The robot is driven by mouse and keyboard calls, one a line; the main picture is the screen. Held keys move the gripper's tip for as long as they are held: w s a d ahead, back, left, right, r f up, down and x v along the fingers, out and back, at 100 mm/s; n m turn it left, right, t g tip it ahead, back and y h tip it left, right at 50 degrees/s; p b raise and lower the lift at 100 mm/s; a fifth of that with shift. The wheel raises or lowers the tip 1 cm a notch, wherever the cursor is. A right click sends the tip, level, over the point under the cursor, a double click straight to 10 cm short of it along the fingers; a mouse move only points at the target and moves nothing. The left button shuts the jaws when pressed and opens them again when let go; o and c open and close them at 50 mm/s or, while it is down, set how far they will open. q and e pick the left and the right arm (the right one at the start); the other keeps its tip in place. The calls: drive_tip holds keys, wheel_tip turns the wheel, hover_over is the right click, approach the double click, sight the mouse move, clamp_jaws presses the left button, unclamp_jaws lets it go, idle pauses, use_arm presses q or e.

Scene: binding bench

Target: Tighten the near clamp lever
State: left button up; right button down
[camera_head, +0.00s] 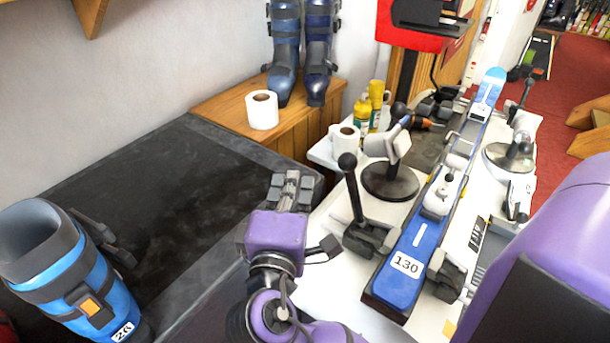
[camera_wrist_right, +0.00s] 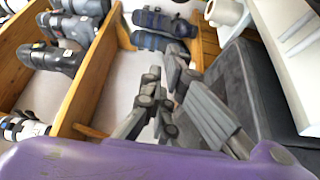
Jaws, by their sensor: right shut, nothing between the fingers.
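The near clamp lever (camera_head: 355,188) is a dark rod with a black ball knob, standing nearly upright on a dark clamp (camera_head: 371,238) at the left edge of the blue ski (camera_head: 412,248). The ski is labelled 130. My right gripper (camera_head: 290,182) is shut and empty, left of the lever and apart from it, over the edge of the dark bench. Its fingers (camera_wrist_right: 163,95) also show in the right wrist view, where the lever is not seen. My left gripper is not in view.
A round-based black stand (camera_head: 390,182) is just beyond the lever. A blue ski boot (camera_head: 75,270) stands at the left of the dark bench top (camera_head: 130,180), which is otherwise largely clear. Paper rolls (camera_head: 262,110) and yellow bottles (camera_head: 362,112) are farther back.

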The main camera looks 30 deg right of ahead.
drive_tip(key=p+x, duration=0.1)
drive_tip(key=x, duration=0.7)
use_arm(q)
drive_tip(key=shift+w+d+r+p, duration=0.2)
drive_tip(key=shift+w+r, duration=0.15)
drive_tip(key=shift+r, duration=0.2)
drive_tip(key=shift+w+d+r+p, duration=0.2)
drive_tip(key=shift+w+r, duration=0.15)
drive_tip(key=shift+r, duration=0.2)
use_arm(e)
drive_tip(key=s+d, duration=0.2)
drive_tip(key=s, duration=0.1)
drive_tip(key=shift+s, duration=0.25)
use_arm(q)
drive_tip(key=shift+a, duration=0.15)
